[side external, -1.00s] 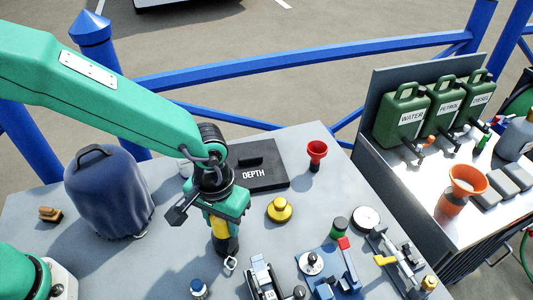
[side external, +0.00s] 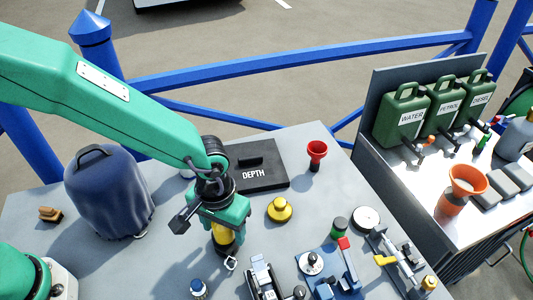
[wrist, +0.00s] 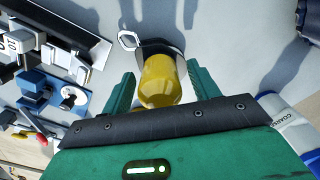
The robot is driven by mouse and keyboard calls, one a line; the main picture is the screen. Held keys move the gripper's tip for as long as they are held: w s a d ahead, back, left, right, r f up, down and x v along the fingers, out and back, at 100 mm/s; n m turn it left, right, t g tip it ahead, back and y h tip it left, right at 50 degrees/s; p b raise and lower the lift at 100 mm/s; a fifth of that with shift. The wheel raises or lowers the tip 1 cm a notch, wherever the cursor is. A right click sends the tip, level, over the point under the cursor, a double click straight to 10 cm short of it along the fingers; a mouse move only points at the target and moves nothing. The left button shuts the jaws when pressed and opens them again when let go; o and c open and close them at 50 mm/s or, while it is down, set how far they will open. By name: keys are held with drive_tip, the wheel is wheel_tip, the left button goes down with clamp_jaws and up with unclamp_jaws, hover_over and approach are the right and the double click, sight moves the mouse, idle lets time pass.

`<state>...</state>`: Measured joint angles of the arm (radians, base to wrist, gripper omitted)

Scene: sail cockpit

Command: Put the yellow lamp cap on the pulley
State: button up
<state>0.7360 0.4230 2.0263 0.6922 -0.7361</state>
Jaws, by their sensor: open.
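The yellow lamp cap (side external: 223,240), a smooth cylinder with a rounded top, is below my gripper (side external: 221,231) in the side view. In the wrist view the cap (wrist: 159,82) stands between the two green fingers of my gripper (wrist: 161,92), which are apart with narrow gaps beside it. The pulley appears to be the black piece (wrist: 165,47) beyond the cap, with a metal ring on its left. The cap overlaps this black piece in the picture; I cannot tell whether it is fully seated, as my gripper hides part of it.
A yellow round knob (side external: 279,210) and a red funnel (side external: 317,154) stand to the right. A black DEPTH case (side external: 255,166) lies behind. Several metal and blue fittings crowd the front right. A dark blue covered object (side external: 108,195) stands left, with bare grey table between.

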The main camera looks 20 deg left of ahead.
drive_tip(key=shift+r, duration=0.1)
wheel_tip(320, 180, up, 12)
drive_tip(key=shift+r, duration=0.1)
idle(0.7)
idle(0.4)
drive_tip(key=s+a+r+t, duration=0.1)
drive_tip(key=a+r, duration=0.1)
drive_tip(key=a, duration=0.5)
drive_tip(key=s+a+r+t, duration=0.1)
drive_tip(key=a+r, duration=0.2)
drive_tip(key=a, duration=0.5)
drive_tip(key=s+a+r+t, duration=0.1)
drive_tip(key=a+r+t, duration=0.1)
drive_tip(key=a, duration=0.5)
drive_tip(key=shift+s+a+r+h, duration=0.15)
drive_tip(key=shift+s+r+h, duration=0.25)
drive_tip(key=shift+r, duration=0.3)
drive_tip(key=shift+t+y, duration=0.4)
drive_tip(key=shift+t, duration=0.3)
drive_tip(key=s+a, duration=0.1)
drive_tip(key=a, duration=0.1)
drive_tip(key=s+a, duration=0.2)
drive_tip(key=shift+s+a, duration=0.2)
drive_tip(key=shift+s+a+f, duration=0.15)
drive_tip(key=shift+s+a, duration=0.1)
